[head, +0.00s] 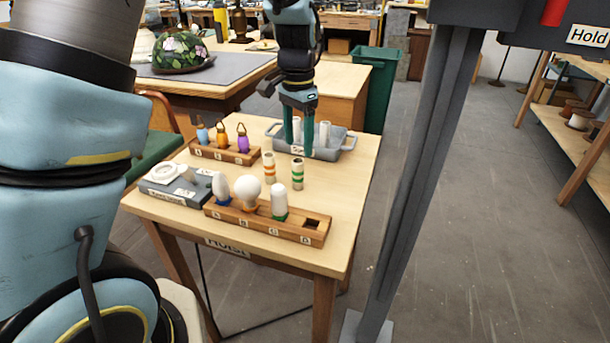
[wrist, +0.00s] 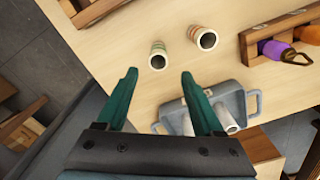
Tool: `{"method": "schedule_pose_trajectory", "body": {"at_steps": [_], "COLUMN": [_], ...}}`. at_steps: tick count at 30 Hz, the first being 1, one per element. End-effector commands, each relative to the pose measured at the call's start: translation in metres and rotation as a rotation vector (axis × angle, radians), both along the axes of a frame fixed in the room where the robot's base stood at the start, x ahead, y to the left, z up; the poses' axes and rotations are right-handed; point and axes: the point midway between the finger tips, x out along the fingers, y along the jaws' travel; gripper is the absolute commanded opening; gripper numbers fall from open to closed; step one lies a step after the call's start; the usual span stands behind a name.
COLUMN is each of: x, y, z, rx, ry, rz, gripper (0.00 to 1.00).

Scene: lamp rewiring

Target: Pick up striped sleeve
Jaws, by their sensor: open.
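Two striped sleeves stand upright on the table, one with orange bands (head: 268,167) and one with green bands (head: 298,173). In the wrist view the green-banded sleeve (wrist: 158,59) is beyond the gap between my fingertips, and the orange-banded sleeve (wrist: 204,39) is up and to the right. My gripper (head: 299,145) is open and empty, with its teal fingers pointing down near the grey tray, behind the sleeves. In the wrist view both fingers (wrist: 158,76) are apart and touch neither sleeve.
The grey tray (head: 345,147) holds white tubes. A wooden rack (head: 313,233) in front holds several bulbs; slot D is empty. A second rack (head: 205,152) at the back left holds coloured pieces. A grey box (head: 172,190) sits at left. The table's right side is clear.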

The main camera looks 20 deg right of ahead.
Motion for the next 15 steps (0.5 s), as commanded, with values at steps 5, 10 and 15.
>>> {"method": "schedule_pose_trajectory", "body": {"at_steps": [5,10,15], "x": [-0.001,-0.001,-0.004], "y": [0.001,0.001,0.003], "z": [-0.026,-0.038,-0.056], "rx": [0.003,0.002,0.004], "ry": [0.003,0.002,0.003], "rz": [0.001,0.002,0.002], "gripper": [0.69,0.69,0.69]}}
